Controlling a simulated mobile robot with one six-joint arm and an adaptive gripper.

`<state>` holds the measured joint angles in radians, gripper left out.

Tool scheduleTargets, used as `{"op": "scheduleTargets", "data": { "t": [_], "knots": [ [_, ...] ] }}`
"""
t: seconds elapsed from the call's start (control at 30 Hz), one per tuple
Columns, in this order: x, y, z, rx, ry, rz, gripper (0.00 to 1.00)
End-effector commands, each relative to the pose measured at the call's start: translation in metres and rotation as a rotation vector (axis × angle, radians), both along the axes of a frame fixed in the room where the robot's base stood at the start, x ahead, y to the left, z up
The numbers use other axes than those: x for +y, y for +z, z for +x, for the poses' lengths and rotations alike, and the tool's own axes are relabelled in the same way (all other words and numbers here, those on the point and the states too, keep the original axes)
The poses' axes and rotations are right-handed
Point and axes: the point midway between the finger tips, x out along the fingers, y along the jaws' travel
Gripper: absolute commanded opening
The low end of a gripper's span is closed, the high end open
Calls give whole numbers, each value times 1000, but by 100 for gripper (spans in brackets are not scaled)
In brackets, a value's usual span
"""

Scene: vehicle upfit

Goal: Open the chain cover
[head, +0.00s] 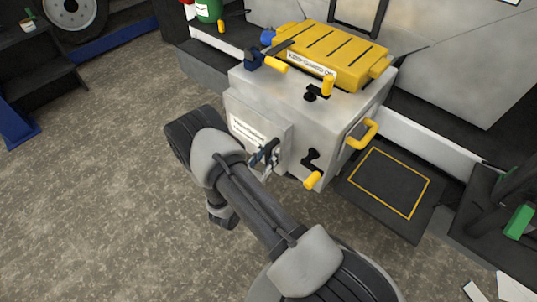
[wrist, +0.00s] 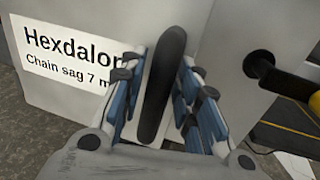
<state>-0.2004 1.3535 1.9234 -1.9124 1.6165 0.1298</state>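The chain cover (head: 257,132) is a light grey panel on the front left of a grey box. It sits flush at its visible edges and carries a white label, also readable in the wrist view (wrist: 62,55). A dark upright bar handle (wrist: 165,85) stands out from the cover in the wrist view. My gripper (wrist: 162,65) is at the cover, with its blue-padded fingers on either side of the handle. The fingertips are very close to the bar; whether they press on it cannot be told. In the head view my gripper (head: 265,155) partly hides the handle.
A yellow guard (head: 335,55) sits on the box (head: 345,103). Yellow-gripped cranks (head: 312,178) and a yellow side handle (head: 362,135) stick out at the right. A black mat (head: 390,183) lies right of the box. Floor at the left is clear.

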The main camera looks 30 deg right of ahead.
Motion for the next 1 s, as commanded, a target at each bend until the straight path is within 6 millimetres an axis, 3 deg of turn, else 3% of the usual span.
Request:
{"op": "scheduleTargets", "data": {
  "t": [0.4,0.83,1.0],
  "knots": [
    [0,0,0,0,0,0,0],
    [1,0,0,0,-1,0,0],
    [12,0,-4,0,-6,0,0]
  ]
}}
